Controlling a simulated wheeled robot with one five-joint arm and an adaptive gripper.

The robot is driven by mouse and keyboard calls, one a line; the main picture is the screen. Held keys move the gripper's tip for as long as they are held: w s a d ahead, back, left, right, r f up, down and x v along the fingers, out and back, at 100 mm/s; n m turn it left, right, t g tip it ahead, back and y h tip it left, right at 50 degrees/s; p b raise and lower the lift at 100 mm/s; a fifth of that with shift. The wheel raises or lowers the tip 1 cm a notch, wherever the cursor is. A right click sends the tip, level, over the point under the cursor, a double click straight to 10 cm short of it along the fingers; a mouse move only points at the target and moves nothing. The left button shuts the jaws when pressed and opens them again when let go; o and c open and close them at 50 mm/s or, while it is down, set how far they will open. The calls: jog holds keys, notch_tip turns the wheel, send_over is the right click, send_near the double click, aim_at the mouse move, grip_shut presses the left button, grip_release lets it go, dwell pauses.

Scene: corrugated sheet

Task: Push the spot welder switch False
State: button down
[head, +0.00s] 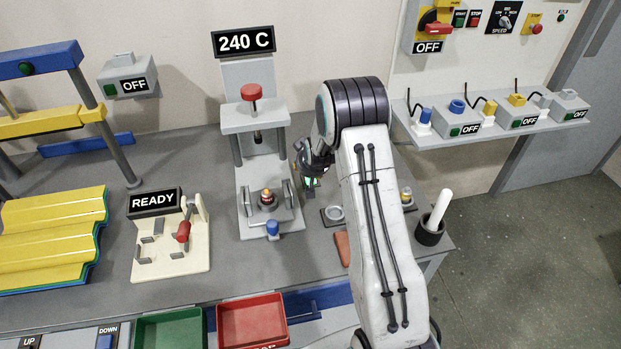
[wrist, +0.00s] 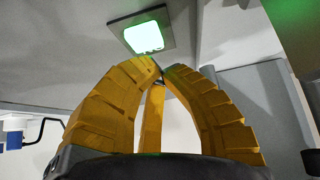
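No label in view names the spot welder. A lit pale green square button (wrist: 143,36) on a grey plate shows at the top of the wrist view, just beyond my fingertips. In the head view a small green-lit piece (head: 311,182) shows just below my gripper (head: 313,156), right of the machine with the 240 C sign (head: 243,41). In the wrist view the yellow fingers of my gripper (wrist: 160,70) come together at their tips with nothing seen between them. I cannot tell whether they touch the button.
A READY fixture (head: 170,245) stands left on the bench. A black cup with a white rod (head: 430,231) is at the right edge. Green (head: 170,328) and red (head: 252,320) bins are in front. Several OFF boxes line the wall shelf (head: 490,138); another OFF box (head: 129,77) is at left.

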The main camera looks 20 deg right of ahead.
jog(key=shift+f+b, duration=0.8)
jog(key=shift+b, duration=0.35)
dwell(0.9)
jog(key=shift+r, duration=0.8)
dwell(0.3)
jog(key=shift+r+p, duration=1.45)
jog(key=shift+r, duration=1.55)
